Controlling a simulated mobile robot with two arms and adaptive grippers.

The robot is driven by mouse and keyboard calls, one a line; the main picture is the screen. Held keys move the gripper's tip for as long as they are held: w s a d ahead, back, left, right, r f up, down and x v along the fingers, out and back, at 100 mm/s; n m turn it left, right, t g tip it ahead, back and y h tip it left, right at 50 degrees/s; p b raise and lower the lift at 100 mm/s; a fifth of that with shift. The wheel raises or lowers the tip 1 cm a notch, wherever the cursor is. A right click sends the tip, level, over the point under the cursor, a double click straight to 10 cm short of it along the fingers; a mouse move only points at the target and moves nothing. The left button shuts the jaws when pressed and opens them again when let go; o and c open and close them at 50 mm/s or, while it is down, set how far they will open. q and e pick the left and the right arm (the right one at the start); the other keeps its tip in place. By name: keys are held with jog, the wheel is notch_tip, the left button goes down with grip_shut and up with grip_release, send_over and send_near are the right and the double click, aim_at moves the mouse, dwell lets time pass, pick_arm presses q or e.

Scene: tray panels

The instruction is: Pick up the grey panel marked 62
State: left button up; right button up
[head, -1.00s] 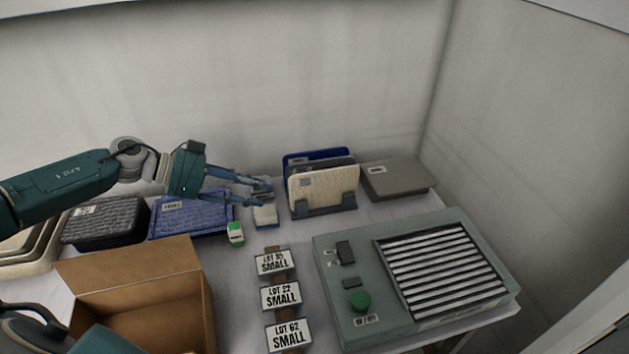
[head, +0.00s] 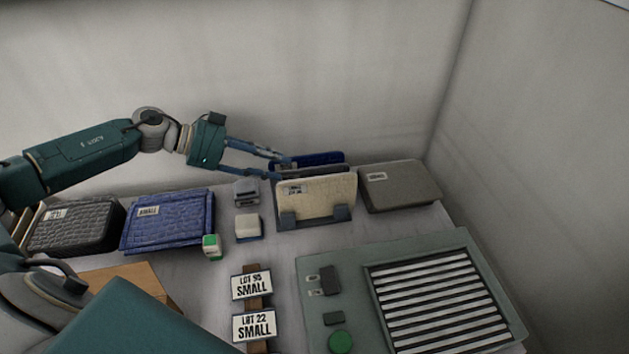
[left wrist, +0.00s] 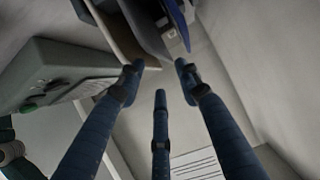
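A grey panel (head: 328,170) stands in a rack (head: 342,214), between a cream panel (head: 325,198) in front and a blue panel (head: 322,158) behind. Only its top strip shows in the head view, and no number on it can be read. My left gripper (head: 282,168) is at the left ends of the upright panels. In the left wrist view its fingers (left wrist: 158,76) are spread. The grey panel's edge (left wrist: 150,32) lies ahead, between the cream panel (left wrist: 118,42) and the blue panel (left wrist: 176,18). I cannot tell whether a finger touches a panel. My right gripper is not in view.
A grey-brown flat case (head: 402,187) lies right of the rack. A blue tray (head: 170,222) and a dark case (head: 75,230) lie left. Small blocks (head: 248,226) stand near the rack's left side. A green-grey machine (head: 315,262) fills the front right.

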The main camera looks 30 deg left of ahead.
aim_at(307, 169)
pick_arm(q)
jog(key=p+x, duration=0.1)
jog(key=x, duration=0.3)
jog(key=p+x, duration=0.1)
jog(key=x, duration=0.4)
jog(key=shift+w+d+r, duration=0.1)
jog(key=shift+w+d, duration=0.1)
jog(key=shift+w, duration=0.1)
jog(key=shift+w+d, duration=0.15)
grip_shut()
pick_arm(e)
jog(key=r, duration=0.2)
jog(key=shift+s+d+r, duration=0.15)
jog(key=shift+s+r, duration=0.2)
